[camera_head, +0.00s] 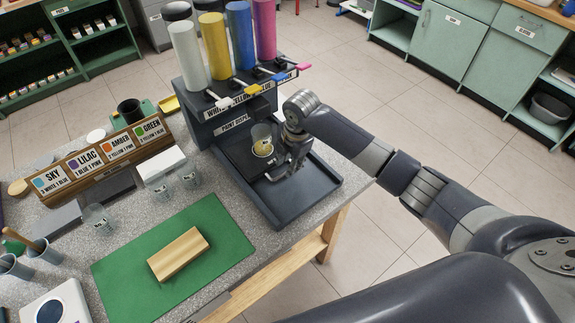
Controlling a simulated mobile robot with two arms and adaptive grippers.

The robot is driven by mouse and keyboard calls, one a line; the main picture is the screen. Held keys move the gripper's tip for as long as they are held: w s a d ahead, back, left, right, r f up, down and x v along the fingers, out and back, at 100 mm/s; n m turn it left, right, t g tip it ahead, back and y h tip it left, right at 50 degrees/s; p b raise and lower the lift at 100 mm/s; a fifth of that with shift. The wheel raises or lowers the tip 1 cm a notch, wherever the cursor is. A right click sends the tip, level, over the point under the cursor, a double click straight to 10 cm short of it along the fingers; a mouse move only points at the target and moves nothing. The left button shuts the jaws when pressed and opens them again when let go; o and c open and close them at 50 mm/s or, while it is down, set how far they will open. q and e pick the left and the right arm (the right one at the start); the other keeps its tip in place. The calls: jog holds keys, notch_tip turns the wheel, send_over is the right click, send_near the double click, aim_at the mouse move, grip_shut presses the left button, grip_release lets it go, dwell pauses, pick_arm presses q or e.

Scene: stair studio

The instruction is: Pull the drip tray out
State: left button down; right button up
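The paint dispenser (232,113) stands on the table with white, yellow, blue and pink tubes on top. A dark, low-rimmed tray (287,205) reaches forward from its base. Under the dispenser's front, a clear cup with something yellow at its bottom (262,140) stands upright on a dark surface. My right gripper (284,172) points down over the tray, just right of and in front of the cup. Its fingers are dark against the dark tray, so their opening and any contact cannot be made out. My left gripper is out of view.
A green mat (213,232) with a wooden block (178,254) lies in front. Clear cups (188,176) stand left of the tray, near a wooden rack of recipe cards (92,160). The table's right edge is close to the tray, with open floor (335,85) beyond.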

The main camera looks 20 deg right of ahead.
jog(key=shift+w+a+f, duration=0.1)
jog(key=shift+w+f, duration=0.05)
jog(key=shift+f, duration=0.8)
jog(key=shift+w+a+f, duration=0.1)
jog(key=shift+w+f, duration=0.05)
jog(key=shift+f, duration=0.75)
grip_shut()
